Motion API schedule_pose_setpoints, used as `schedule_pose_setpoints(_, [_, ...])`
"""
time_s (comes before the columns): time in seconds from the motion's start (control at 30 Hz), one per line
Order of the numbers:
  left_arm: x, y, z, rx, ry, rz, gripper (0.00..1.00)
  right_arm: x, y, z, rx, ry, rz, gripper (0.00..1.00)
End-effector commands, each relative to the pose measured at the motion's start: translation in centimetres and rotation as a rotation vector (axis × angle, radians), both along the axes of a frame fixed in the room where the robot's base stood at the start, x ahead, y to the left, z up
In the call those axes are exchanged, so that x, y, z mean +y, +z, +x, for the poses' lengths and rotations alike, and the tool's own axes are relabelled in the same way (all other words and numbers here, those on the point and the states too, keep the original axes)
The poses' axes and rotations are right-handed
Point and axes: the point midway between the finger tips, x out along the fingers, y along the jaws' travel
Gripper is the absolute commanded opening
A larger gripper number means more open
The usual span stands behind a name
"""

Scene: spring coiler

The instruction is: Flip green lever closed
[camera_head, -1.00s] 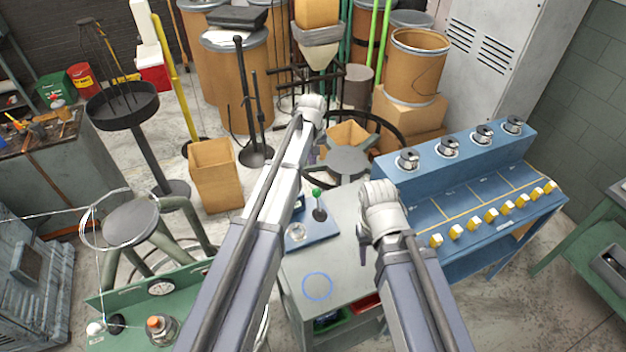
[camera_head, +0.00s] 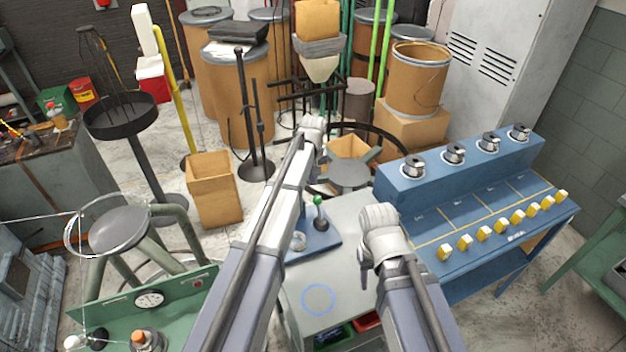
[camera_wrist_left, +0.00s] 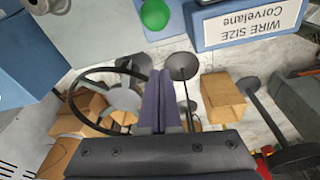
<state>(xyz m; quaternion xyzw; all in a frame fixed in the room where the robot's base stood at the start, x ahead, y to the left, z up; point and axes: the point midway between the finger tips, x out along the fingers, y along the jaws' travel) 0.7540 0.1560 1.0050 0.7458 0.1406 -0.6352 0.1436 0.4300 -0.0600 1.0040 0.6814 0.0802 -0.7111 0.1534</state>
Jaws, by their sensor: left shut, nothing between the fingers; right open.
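The green lever has a round green knob (camera_head: 318,200) on a black stem that stands roughly upright on a blue base plate (camera_head: 325,241), on the grey bench top. The knob also shows at the top of the left wrist view (camera_wrist_left: 154,14). My left gripper (camera_wrist_left: 162,74) is shut and empty, with the knob apart from its tips and above them in that view. In the head view my left arm passes left of the lever and its wrist hides the fingers. My right gripper (camera_head: 364,274) is right of the lever over the bench, open and mostly hidden by its wrist.
A blue rack (camera_head: 470,215) with several spools and yellow knobs stands at right. A green panel with a dial (camera_head: 149,298) is at lower left. A blue box labelled "WIRE SIZE" (camera_wrist_left: 250,20) is near the knob in the wrist view. A blue ring (camera_head: 318,299) marks clear bench top.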

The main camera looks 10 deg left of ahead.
Motion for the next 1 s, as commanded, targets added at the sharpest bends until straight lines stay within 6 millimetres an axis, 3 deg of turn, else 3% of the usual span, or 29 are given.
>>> schedule_pose_setpoints(0.03, [0.0, -1.5, 0.2, 0.000, 0.000, 0.000, 0.00, 0.0, -1.5, 0.0, 0.000, 0.000, 0.000, 0.50])
schedule_pose_setpoints(0.17, [0.1, -3.3, 0.5, 0.000, 0.000, 0.000, 0.00, 0.0, -3.3, 0.0, 0.000, -0.001, 0.000, 0.50])
schedule_pose_setpoints(0.23, [-0.6, -1.9, -1.4, 0.000, -0.001, 0.000, 0.00, 0.0, -1.9, 0.0, 0.000, -0.001, 0.000, 0.50])
schedule_pose_setpoints(0.4, [-1.3, -1.6, -3.1, 0.000, -0.001, 0.000, 0.00, 0.0, -1.6, 0.0, 0.000, -0.001, 0.000, 0.50])
schedule_pose_setpoints(1.0, [-1.8, -1.5, -3.8, -0.032, 0.000, 0.023, 0.00, 0.0, -1.6, 0.0, 0.000, -0.001, 0.000, 0.50])
